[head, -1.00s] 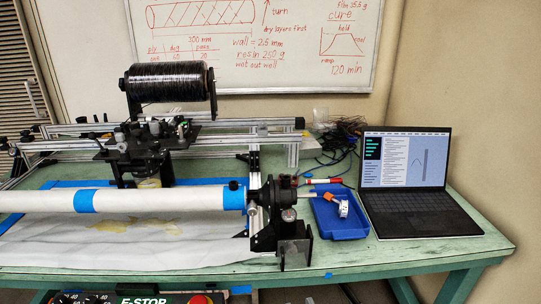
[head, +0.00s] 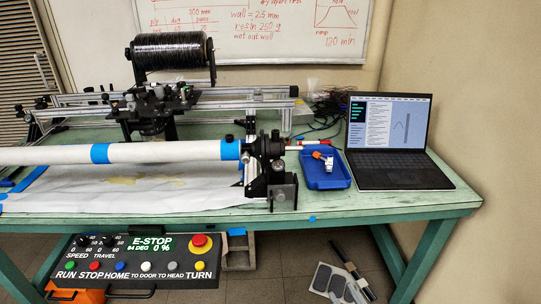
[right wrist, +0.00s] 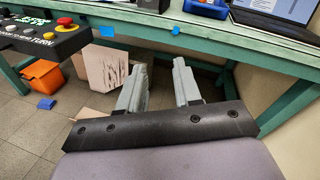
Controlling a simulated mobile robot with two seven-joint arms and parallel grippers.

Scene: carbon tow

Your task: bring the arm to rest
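My right gripper (head: 341,280) shows low in the head view, below the front edge of the green table (head: 400,205) and over the floor. In the right wrist view its two grey fingers (right wrist: 160,78) stand apart with nothing between them. It is open, empty and clear of the table. My left gripper is in neither view.
The control panel (head: 140,262) with E-STOP hangs at the table's front left. On the table are the winding machine with its white tube (head: 50,155), a blue tray (head: 325,175) and a laptop (head: 400,175). An orange bin (right wrist: 45,77) and a carton (right wrist: 108,70) stand below.

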